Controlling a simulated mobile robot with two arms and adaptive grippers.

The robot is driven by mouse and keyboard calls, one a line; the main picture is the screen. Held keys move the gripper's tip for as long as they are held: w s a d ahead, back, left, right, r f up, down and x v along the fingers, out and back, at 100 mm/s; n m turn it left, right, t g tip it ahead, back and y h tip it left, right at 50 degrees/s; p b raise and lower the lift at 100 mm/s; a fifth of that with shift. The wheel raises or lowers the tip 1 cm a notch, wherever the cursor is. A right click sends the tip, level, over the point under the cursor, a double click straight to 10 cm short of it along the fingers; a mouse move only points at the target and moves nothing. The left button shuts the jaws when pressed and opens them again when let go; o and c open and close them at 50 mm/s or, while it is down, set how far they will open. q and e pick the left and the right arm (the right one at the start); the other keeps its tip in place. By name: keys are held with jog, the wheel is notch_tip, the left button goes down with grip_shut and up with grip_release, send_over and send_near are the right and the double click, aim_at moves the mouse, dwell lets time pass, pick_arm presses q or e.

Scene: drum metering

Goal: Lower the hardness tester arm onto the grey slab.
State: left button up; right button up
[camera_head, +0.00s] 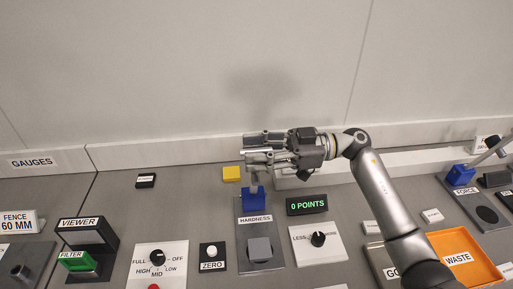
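The hardness tester has a dark base plate (247,232), a blue block (253,199) at its back and a label reading HARDNESS. The grey slab (260,249) sits on the front of the plate. My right gripper (250,150) is above and just behind the blue block, with its fingers pointing left. A short grey piece shows between the blue block and the gripper. The tester arm is mostly hidden by the gripper, and I cannot tell whether the fingers touch it or how far they are apart. My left gripper is not in view.
A display (307,205) reads 0 POINTS. A dial panel (317,243) stands right of the tester and a ZERO button (212,253) left of it. A yellow block (231,173) lies behind. An orange WASTE tray (463,258) is at the right, near my forearm.

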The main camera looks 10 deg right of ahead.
jog(key=shift+c, duration=0.4)
grip_shut()
jog(key=s+f+n+b, duration=0.3)
jog(key=s+f+n, duration=0.2)
jog(key=s+f, duration=0.4)
jog(key=shift+s+n, duration=0.3)
jog(key=shift+s, duration=1.25)
